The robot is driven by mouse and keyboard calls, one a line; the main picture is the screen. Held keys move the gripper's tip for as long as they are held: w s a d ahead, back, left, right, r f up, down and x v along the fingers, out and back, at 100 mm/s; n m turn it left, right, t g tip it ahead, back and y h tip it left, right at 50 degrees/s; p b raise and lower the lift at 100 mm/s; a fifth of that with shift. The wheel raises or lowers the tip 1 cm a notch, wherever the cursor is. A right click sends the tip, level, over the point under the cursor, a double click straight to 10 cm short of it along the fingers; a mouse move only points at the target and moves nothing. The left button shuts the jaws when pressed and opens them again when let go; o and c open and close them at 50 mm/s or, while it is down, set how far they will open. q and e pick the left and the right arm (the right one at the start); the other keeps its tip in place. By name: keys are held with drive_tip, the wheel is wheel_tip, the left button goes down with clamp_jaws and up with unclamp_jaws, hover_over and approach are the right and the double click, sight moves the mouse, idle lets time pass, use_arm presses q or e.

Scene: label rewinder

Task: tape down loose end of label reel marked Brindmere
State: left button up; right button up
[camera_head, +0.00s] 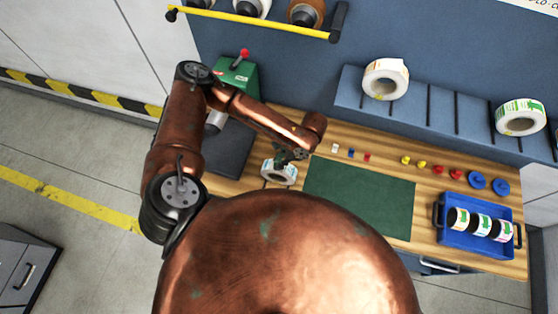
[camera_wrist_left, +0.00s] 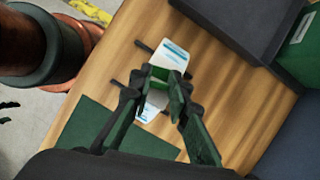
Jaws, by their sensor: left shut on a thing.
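A label reel (camera_head: 268,172) with white and teal labels is on the wooden bench, just left of the green mat. It also shows in the left wrist view (camera_wrist_left: 174,56), between my fingers. My left gripper (camera_head: 287,158) reaches down over the reel and is shut on it; the fingers (camera_wrist_left: 162,82) hide its middle. Short dark bars stick out beside the reel in the wrist view. I cannot read a name on this reel, and I cannot make out its loose end. My right gripper is not in view.
A green mat (camera_head: 358,198) lies right of the reel. A green machine with a red knob (camera_head: 238,74) stands behind left. Small coloured pieces line the bench's back. A blue tray (camera_head: 463,240) with several reels is at right. Two white reels (camera_head: 386,79) (camera_head: 520,117) sit on the rear shelf.

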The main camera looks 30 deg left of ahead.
use_arm(q)
drive_tip(key=shift+f, duration=0.1)
idle(0.6)
drive_tip(key=o, duration=0.8)
drive_tip(key=v, duration=1.2)
